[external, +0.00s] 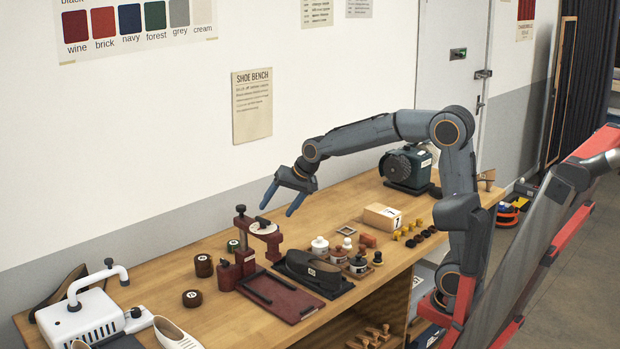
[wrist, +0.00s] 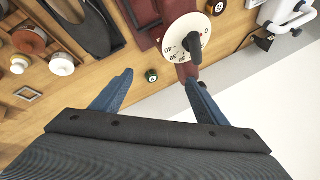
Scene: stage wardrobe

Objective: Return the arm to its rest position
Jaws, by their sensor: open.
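My gripper (external: 281,199) is open and empty, held in the air above the back of the wooden bench (external: 212,302). Its two blue fingers are spread apart in the external view. In the wrist view my gripper (wrist: 155,92) also shows nothing between its fingers. My arm reaches left from its upright column, bent at the elbow. Below and left of the fingertips is a dark red press with a round pale dial (external: 263,226). The dial (wrist: 186,38) shows close beyond the right finger in the wrist view.
A black shoe (external: 308,266) sits in the bench's middle, with several small bottles beside it. A numbered wooden box (external: 382,216) and a green motor unit (external: 405,167) stand farther right. A white machine (external: 80,318) with a curved handle stands at the left. The wall is close behind.

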